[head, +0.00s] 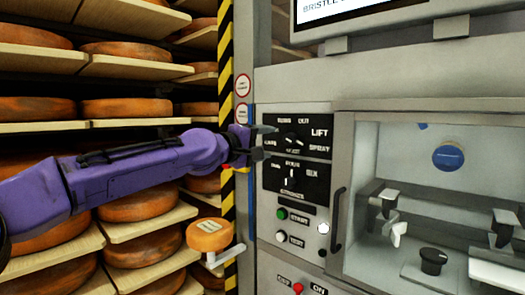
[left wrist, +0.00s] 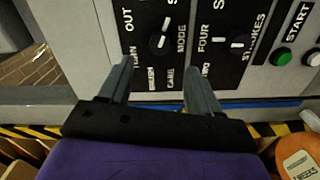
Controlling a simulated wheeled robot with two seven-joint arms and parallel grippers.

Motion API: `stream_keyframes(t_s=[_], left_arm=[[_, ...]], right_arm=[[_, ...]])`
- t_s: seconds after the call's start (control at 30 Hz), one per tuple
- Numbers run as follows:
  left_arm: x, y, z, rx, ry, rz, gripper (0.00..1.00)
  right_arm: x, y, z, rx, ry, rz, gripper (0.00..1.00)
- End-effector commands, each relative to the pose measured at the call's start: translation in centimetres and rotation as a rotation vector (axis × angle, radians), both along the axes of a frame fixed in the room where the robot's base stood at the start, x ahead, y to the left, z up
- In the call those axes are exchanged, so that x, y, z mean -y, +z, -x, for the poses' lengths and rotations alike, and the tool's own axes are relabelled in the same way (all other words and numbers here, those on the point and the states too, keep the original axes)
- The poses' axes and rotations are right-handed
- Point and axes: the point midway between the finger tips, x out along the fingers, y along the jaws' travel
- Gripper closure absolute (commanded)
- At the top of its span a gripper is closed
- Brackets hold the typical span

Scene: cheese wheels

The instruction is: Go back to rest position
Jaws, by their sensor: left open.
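My left arm is purple and comes in from the left in the head view. Its gripper (head: 262,142) is open and empty, in front of the black control panel (head: 318,137) on the machine. In the left wrist view the two grey fingers (left wrist: 157,88) stand apart. Between and beyond them are the mode knob (left wrist: 157,41) and the strokes knob (left wrist: 237,41). I cannot tell whether the fingertips touch the panel. My right gripper is not in view.
Shelves of orange cheese wheels (head: 126,109) fill the left. The machine has a green start button (head: 282,214), a door handle (head: 337,220) and a chamber with clamps (head: 388,205). A yellow-black striped post (head: 226,70) stands between shelves and machine.

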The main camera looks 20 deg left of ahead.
Motion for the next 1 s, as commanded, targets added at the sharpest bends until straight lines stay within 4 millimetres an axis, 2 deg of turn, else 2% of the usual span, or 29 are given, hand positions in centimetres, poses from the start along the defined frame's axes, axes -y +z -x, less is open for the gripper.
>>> stream_keyframes(t_s=[0.1,0.5,0.6,0.63,0.67,0.83,0.93,1.0], left_arm=[[-0.2,0.0,0.5,-0.001,0.000,0.001,0.37],[-0.2,0.0,0.4,0.002,0.002,-0.005,0.37],[-1.3,0.6,0.0,0.046,0.073,0.001,0.37],[-1.5,-0.1,-0.2,0.053,0.106,-0.004,0.37],[-1.7,-1.5,-0.4,0.053,0.148,-0.014,0.37],[-0.6,-16.9,-1.4,-0.078,0.307,-0.191,0.37],[-0.4,-26.0,-0.3,-0.175,0.350,-0.296,0.37],[-0.4,-32.3,1.3,-0.247,0.367,-0.372,0.37]], right_arm=[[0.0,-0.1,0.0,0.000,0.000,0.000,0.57],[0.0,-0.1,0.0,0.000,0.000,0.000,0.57],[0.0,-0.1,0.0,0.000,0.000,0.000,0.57],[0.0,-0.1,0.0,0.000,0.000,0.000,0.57],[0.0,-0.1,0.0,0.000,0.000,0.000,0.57],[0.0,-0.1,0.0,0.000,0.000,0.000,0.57],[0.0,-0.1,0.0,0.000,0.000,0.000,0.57],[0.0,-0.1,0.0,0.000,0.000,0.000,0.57]])
